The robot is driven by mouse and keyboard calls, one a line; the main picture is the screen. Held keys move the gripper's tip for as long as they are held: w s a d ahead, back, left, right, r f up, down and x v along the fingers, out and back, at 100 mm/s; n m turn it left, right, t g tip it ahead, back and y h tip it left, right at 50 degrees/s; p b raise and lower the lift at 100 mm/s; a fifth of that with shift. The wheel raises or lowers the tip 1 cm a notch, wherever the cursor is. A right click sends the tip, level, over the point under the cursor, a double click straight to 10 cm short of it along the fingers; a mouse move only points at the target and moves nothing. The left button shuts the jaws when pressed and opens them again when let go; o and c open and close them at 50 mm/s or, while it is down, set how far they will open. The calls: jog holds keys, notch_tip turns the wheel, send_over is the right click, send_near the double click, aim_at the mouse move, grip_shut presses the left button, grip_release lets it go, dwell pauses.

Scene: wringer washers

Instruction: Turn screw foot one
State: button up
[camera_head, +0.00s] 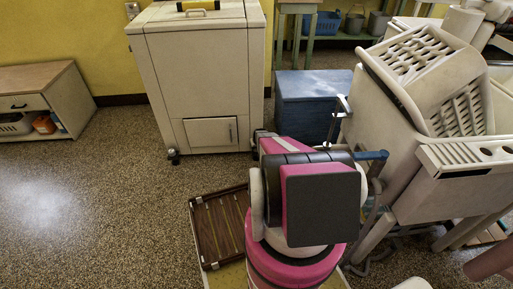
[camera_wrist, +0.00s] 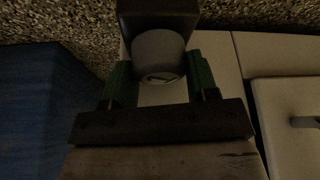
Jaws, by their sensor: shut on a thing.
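The cream cabinet (camera_head: 205,85) stands ahead with a small door (camera_head: 211,132) low on its front. A dark foot (camera_head: 173,157) shows under its left front corner. My arm reaches to its lower right front corner and covers that corner in the head view. In the wrist view, my gripper (camera_wrist: 160,84) has one green finger on each side of a grey round screw foot (camera_wrist: 158,54) and is shut on it. A black block (camera_wrist: 158,12) adjoins the foot. The cabinet front and its door (camera_wrist: 290,125) show at right there.
A blue chest (camera_head: 312,100) stands close right of the cabinet and shows in the wrist view (camera_wrist: 40,110). A cream wringer washer with slatted baskets (camera_head: 425,75) is at right. A brown slatted board (camera_head: 219,228) lies on the floor. The floor (camera_head: 125,190) at left is clear.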

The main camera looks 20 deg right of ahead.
jog(key=m+h, duration=0.1)
jog(key=m, duration=0.3)
jog(key=shift+a+m+h, duration=0.1)
jog(key=shift+m+h, duration=0.3)
jog(key=shift+m+g+h, duration=0.6)
jog(key=shift+m, duration=1.2)
jog(key=o, duration=0.9)
